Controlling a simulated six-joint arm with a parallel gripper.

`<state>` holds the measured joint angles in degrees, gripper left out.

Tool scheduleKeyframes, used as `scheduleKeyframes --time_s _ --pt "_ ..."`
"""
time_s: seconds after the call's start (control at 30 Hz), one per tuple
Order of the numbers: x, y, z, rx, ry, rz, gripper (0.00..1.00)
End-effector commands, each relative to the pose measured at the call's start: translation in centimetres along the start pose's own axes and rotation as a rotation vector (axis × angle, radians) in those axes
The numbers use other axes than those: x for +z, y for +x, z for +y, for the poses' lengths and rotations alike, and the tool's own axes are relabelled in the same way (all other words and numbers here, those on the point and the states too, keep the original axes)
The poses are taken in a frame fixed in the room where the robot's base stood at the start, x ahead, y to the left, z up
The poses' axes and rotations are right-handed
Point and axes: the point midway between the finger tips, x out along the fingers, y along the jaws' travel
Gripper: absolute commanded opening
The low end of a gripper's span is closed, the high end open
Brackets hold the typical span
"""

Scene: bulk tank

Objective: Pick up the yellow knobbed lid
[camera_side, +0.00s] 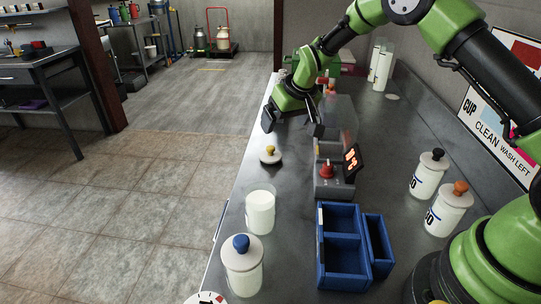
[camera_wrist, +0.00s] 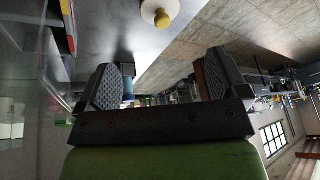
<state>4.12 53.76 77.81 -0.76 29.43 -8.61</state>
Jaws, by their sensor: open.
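The yellow knobbed lid, a pale disc (camera_side: 270,157) with a yellow knob, lies flat on the grey bench near its left edge in the side view. It also shows in the wrist view (camera_wrist: 158,13), at the top edge and partly cut off. My gripper (camera_side: 292,123) is open and empty, above the bench and beyond the lid. In the wrist view my gripper (camera_wrist: 166,82) has its two fingers wide apart, and the lid is not between them.
An open jar (camera_side: 260,212) with white contents and a blue-knobbed jar (camera_side: 241,268) stand nearer along the edge. A device with a red knob (camera_side: 327,170) and a lit display is right of the lid. Blue bins (camera_side: 343,283) and jars with black (camera_side: 427,177) and orange (camera_side: 447,210) knobs stand right.

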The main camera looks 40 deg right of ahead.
Motion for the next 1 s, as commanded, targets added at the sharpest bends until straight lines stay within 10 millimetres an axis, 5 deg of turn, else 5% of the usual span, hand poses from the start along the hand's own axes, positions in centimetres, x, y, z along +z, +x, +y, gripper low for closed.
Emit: scheduleKeyframes --time_s 0.4,1.0 --pt "0.3 5.5 0.2 0.004 -0.010 -0.009 0.92" --pt "-0.4 10.6 -0.2 0.005 -0.009 -0.008 0.92"
